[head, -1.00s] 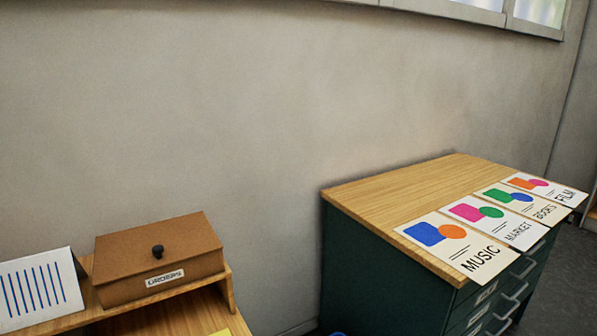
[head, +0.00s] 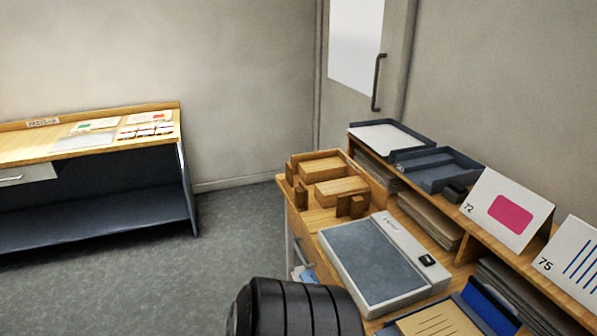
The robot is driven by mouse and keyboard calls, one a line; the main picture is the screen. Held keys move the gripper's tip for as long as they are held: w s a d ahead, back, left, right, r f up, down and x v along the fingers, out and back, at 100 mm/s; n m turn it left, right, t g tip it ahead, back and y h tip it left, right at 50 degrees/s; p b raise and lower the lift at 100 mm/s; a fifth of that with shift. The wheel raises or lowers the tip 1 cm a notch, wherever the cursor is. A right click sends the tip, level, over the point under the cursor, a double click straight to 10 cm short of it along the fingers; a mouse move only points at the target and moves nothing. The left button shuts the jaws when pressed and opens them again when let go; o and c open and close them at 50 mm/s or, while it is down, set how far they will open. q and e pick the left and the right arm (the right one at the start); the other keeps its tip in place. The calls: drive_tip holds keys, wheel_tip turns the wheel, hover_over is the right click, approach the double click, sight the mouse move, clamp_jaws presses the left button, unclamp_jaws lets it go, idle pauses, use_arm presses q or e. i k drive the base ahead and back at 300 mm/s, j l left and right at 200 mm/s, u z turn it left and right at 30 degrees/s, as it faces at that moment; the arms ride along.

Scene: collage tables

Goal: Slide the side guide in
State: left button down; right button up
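I cannot tell for sure which part is the side guide. A dark blue-grey tray (head: 437,168) on the raised shelf has upright walls and a darker block at its right end. A blue upright piece (head: 489,308) stands beside a tan sheet (head: 432,322) at the bottom right, partly cut off by the frame. Neither of my grippers is in view. A black ribbed part, seemingly of my own arm, shows at the bottom middle.
A white device with a grey top (head: 372,262) lies on the wooden table, beside several wooden blocks (head: 335,190). A tray with white paper (head: 388,138) and standing cards (head: 507,210) line the shelf. A bench (head: 90,145) stands left; the floor between is clear.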

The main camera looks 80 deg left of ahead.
sight(353, 204)
drive_tip(key=u, duration=2.3)
